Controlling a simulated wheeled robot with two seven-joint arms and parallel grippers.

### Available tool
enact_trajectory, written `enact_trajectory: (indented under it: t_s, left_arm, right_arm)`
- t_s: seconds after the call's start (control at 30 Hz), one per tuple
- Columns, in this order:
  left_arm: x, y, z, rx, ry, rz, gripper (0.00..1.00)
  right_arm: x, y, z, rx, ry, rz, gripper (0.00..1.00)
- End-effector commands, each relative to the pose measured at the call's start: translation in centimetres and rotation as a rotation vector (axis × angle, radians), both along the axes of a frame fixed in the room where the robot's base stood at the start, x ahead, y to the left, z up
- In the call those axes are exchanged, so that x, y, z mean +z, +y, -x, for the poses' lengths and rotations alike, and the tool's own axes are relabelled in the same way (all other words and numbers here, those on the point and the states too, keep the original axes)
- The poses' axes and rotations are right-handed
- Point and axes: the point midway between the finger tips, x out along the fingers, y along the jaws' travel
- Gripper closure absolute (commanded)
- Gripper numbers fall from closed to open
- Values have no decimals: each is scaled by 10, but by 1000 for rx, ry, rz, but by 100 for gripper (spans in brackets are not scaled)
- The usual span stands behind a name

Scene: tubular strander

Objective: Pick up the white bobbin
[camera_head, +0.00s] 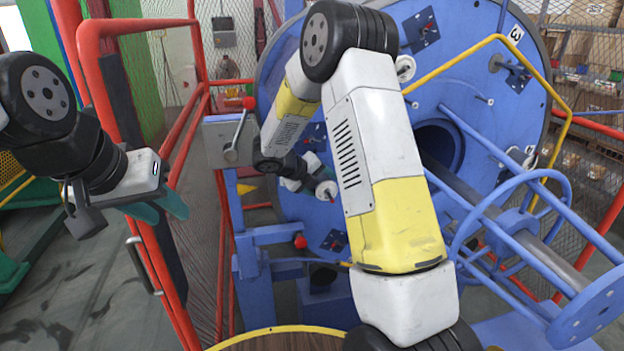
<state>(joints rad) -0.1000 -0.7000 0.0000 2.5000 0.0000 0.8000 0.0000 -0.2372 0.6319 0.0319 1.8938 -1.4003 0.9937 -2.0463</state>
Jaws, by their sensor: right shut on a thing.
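A white bobbin (326,191) sits at the front of the big blue disc, left of its centre. My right gripper (318,176) is shut on this bobbin; its fingers are small and partly hidden in this view. My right arm reaches across the middle of the picture and covers part of the disc. Another white bobbin (404,68) is on the disc higher up, right beside my arm. My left gripper (160,211) is at the left with teal fingers apart and nothing between them, in front of the red frame.
A red guard frame (88,150) stands at the left, close to my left arm. A grey box with a lever (222,142) stands left of the blue disc (470,85). A yellow bar (452,62) and a blue tubular cage (520,255) are at the right.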

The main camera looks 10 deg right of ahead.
Motion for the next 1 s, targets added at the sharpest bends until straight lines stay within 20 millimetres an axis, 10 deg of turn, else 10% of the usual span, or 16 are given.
enact_trajectory:
  t_s: [0.13,0.57,1.0]
  left_arm:
    - [0,0,0,0,0,0,64]
    - [0,0,0,0,0,0,64]
    - [0,0,0,0,0,0,64]
  right_arm:
    - [0,0,0,0,0,0,100]
    - [3,0,4,-1,-1,2,100]
    - [3,-2,69,1,-1,2,100]
